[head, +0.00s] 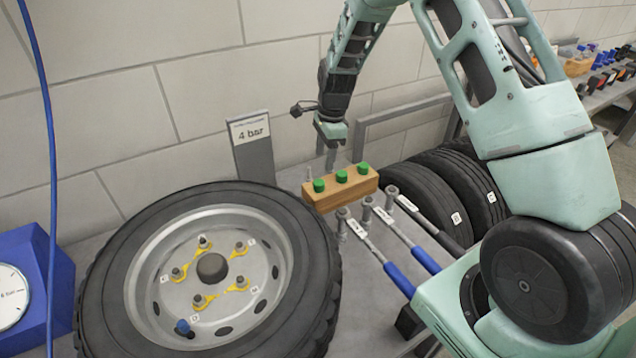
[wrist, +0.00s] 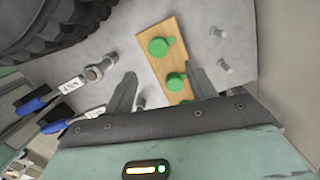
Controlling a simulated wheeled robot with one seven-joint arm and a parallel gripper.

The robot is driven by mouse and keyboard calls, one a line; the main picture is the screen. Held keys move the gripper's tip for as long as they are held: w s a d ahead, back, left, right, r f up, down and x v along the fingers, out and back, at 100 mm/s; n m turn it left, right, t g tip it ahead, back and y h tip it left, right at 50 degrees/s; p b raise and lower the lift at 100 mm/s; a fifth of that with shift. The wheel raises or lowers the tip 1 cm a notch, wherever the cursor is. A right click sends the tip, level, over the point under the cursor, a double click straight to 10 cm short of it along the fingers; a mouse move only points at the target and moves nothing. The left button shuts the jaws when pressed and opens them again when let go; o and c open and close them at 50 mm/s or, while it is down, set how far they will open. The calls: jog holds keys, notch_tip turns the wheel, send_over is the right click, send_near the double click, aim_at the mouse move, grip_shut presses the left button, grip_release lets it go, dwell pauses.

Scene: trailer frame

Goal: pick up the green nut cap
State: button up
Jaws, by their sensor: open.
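Three green nut caps stand on a small wooden block (head: 325,200) behind the wheel's right side: a left cap (head: 318,185), a middle cap (head: 341,177) and a right cap (head: 362,168). My gripper (head: 331,132) hangs above and behind the block, apart from it. In the wrist view my gripper (wrist: 161,75) is open, with nothing between its fingers. One green cap (wrist: 158,47) lies beyond the fingertips, and another cap (wrist: 175,82) shows between the fingers near the right one. A third cap is mostly hidden by the gripper body.
A large wheel (head: 107,265) lies flat left of the block. Wrenches with blue handles (head: 424,260) and metal sockets (head: 342,215) lie to its right. Upright tyres (head: 430,200) stand on the right. Metal pegs (wrist: 219,32) are near the block.

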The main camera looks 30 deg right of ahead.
aim_at(319, 182)
jog(key=f, duration=0.2)
jog(key=shift+a+f, duration=0.2)
jog(key=shift+f, duration=0.15)
jog(key=shift+a+f+p, duration=0.2)
jog(key=shift+f+p, duration=0.05)
jog(key=shift+f, duration=0.6)
jog(key=shift+a+f+p, duration=0.25)
jog(key=shift+f+p, duration=0.05)
jog(key=shift+f, duration=0.6)
jog(key=shift+a+f+p, duration=0.2)
jog(key=shift+f+p, duration=0.05)
jog(key=shift+f, duration=0.6)
jog(key=c, duration=1)
